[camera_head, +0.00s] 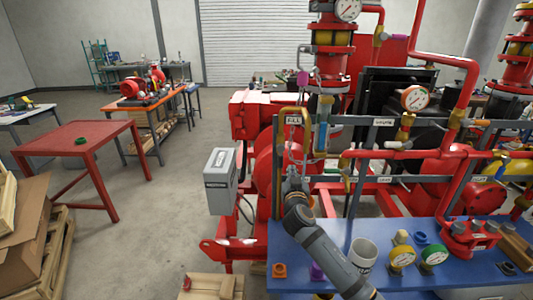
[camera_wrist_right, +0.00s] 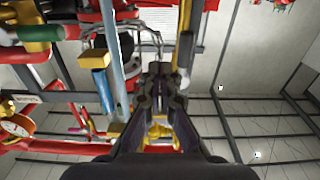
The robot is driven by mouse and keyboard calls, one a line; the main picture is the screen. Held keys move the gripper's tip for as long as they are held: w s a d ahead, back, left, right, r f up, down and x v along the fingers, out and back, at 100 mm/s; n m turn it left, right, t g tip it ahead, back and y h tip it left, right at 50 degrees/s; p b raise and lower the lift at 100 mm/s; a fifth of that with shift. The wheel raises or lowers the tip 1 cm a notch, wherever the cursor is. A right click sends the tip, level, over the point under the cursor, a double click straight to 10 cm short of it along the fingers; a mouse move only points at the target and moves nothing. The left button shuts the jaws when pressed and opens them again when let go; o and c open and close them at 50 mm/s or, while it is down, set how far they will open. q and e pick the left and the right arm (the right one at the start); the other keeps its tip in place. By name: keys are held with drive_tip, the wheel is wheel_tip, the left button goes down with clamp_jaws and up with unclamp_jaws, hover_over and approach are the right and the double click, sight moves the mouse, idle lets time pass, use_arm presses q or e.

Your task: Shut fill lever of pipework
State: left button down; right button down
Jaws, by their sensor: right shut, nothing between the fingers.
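The FILL label (camera_head: 294,120) is a white plate on the red pipework, at the upper middle of the head view. A yellow bar, bent over at the top (camera_head: 295,109), frames this label; I take it to be the fill lever. In the right wrist view a long yellow bar (camera_wrist_right: 185,45) runs down just right of the fingertips. My right gripper (camera_head: 293,176) points up below the label. Its fingers (camera_wrist_right: 160,72) are closed together with nothing between them. I cannot tell whether they touch the bar. My left gripper is not in view.
A blue bench (camera_head: 330,236) with gauges, a white cup (camera_head: 362,253) and fittings lies below the right arm. A grey box (camera_head: 220,180) stands left of the gripper. Red pipes and valves (camera_head: 380,154) crowd the right side.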

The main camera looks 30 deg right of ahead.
sight(279, 164)
drive_tip(key=w, duration=0.2)
drive_tip(key=w+d, duration=0.1)
drive_tip(key=w, duration=0.2)
drive_tip(key=w+f, duration=0.1)
drive_tip(key=w, duration=0.2)
drive_tip(key=shift+d, duration=0.15)
drive_tip(key=shift+w+a, duration=0.25)
drive_tip(key=shift+a, duration=0.2)
drive_tip(key=shift+w+a+r+b, duration=0.1)
drive_tip(key=shift+w+a+b, duration=0.4)
drive_tip(key=shift+a, duration=0.25)
drive_tip(key=shift+w+a+r, duration=0.85)
drive_tip(key=shift+a+r, duration=0.6)
drive_tip(key=shift+r, duration=0.25)
drive_tip(key=f+v, duration=0.1)
drive_tip(key=v, duration=0.8)
drive_tip(key=shift+b, duration=0.4)
